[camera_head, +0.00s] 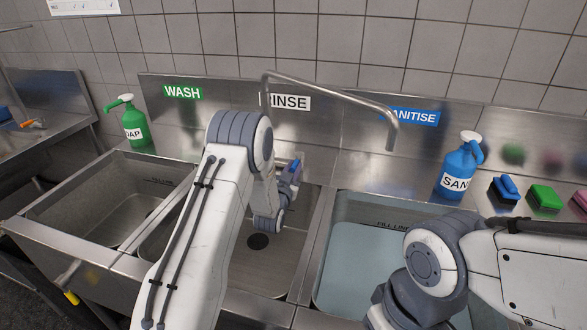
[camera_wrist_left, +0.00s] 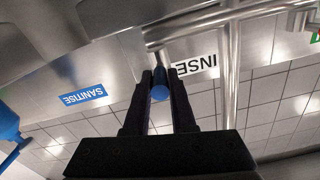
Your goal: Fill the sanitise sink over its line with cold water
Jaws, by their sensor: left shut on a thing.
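The sanitise sink (camera_head: 324,272) is at the right, under the blue SANITISE sign (camera_head: 412,116). Pale blue water (camera_head: 362,262) covers its bottom, and its surface looks below the fill line mark (camera_head: 393,226). The spout (camera_head: 392,135) ends above the back of this sink; I see no stream from it. My left gripper (camera_head: 291,178) reaches over the middle sink to the back wall and is shut on the blue tap handle (camera_wrist_left: 160,92), whose blue also shows in the head view (camera_head: 296,166). My right arm covers the sink's right part; its gripper is not seen.
The wash sink (camera_head: 90,190) is at the left, with a green soap bottle (camera_head: 133,124) behind it. A blue sanitiser bottle (camera_head: 457,172) stands behind the sanitise sink. A blue brush (camera_head: 504,190) and a green sponge (camera_head: 544,197) lie to its right.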

